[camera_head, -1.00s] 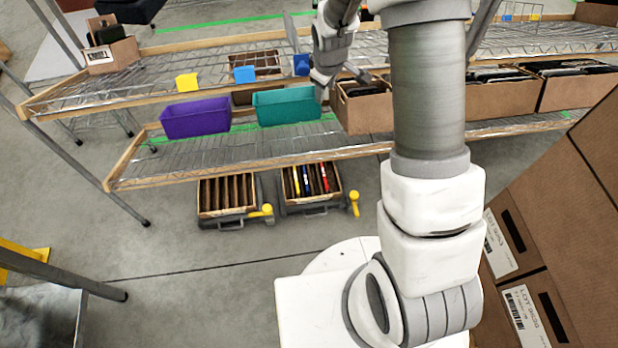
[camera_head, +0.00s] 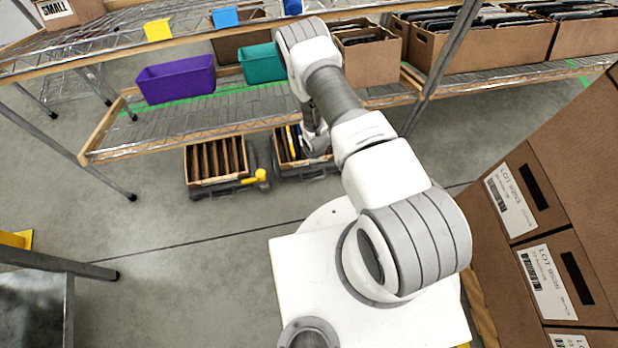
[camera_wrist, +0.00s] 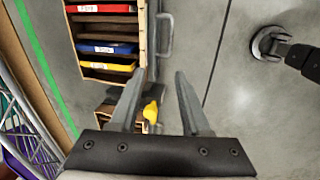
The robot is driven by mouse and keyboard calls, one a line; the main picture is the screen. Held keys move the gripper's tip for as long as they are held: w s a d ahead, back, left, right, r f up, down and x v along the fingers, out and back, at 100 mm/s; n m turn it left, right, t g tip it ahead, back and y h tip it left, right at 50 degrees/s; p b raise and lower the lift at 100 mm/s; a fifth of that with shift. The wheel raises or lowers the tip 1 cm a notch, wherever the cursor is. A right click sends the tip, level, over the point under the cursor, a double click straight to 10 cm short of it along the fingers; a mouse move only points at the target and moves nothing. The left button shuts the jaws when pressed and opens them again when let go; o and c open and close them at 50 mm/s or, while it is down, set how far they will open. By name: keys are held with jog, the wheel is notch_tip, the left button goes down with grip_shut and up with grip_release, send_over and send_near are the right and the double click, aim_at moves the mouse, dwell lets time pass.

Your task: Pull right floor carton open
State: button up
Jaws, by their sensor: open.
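The right floor carton (camera_head: 283,152) is an open wooden box on a low dark base, partly hidden by my arm in the head view. In the wrist view the same carton (camera_wrist: 142,38) holds red, blue and yellow folders. A grey pull handle (camera_wrist: 165,36) projects from its front side. My gripper (camera_wrist: 160,76) is open and empty. In the wrist view its fingertips are just below the handle, with the left tip close to the carton's corner; I cannot tell whether they touch. My fingers are hidden in the head view.
A wire shelf (camera_head: 160,135) with purple (camera_head: 175,82) and teal (camera_head: 262,64) bins is above. Stacked cartons (camera_head: 520,205) stand right. Floor in front is clear.

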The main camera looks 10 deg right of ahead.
notch_tip(320, 180, down, 3)
jog(key=s, duration=0.2)
jog(key=b, duration=0.8)
send_near(310, 179)
jog(key=shift+n, duration=0.3)
jog(key=x, duration=0.8)
grip_shut()
